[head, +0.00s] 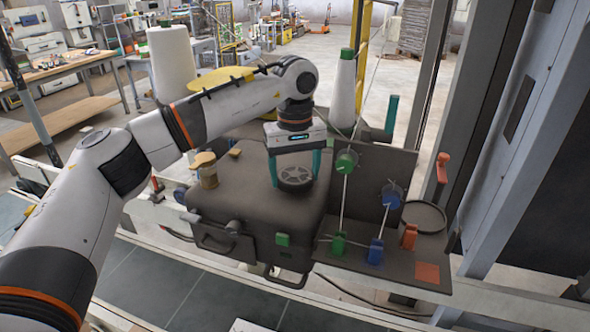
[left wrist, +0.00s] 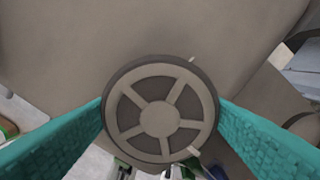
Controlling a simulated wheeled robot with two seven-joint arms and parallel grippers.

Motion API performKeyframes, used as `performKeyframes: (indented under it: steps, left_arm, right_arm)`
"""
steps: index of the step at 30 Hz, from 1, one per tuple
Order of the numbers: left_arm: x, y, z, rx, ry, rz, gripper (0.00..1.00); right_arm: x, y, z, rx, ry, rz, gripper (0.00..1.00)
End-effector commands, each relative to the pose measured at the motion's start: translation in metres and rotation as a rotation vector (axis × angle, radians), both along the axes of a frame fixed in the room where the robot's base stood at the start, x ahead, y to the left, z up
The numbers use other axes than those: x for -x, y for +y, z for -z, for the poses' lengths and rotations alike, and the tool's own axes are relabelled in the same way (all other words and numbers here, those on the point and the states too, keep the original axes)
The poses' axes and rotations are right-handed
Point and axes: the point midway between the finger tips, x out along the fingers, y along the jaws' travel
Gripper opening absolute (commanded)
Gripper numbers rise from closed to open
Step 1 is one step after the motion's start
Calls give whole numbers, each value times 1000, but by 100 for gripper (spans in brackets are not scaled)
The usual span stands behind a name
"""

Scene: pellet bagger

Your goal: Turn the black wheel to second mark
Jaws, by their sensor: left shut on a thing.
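The black wheel (head: 296,177) is a dark round handwheel with a light grey spoked face, lying on top of the dark machine housing. In the left wrist view the wheel (left wrist: 160,117) faces the camera, with its spokes spread around a round hub. My left gripper (head: 295,170) points down over it, its teal fingers shut on opposite sides of the rim. In the left wrist view a short pale mark (left wrist: 192,60) shows at the rim's upper right and another pale strip (left wrist: 193,151) at its lower right. I cannot tell which mark is the second. My right gripper is not in view.
Right of the wheel stands a dark upright panel with a green knob (head: 347,160) and a blue knob (head: 392,194). A thread spool (head: 206,170) stands on the housing's left. A white cone (head: 344,92) rises behind. A tall metal frame bounds the right side.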

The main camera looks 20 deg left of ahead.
Motion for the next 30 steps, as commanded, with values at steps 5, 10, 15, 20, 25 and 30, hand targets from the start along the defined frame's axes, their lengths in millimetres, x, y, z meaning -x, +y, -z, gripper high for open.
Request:
performKeyframes:
  steps: [5,10,15,20,25,30]
  left_arm:
    - [-1,0,-3,3,-7,138,49]
    - [-1,0,-3,3,-7,244,49]
    - [-1,0,-3,3,-7,313,49]
    - [-1,0,-3,3,-7,349,49]
    - [-1,0,-3,3,-7,363,49]
    - [-1,0,-3,2,-8,363,49]
  right_arm:
    - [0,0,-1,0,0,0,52]
    - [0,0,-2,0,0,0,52]
    - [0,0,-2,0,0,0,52]
    - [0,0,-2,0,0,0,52]
    - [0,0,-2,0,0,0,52]
    - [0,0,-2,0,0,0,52]
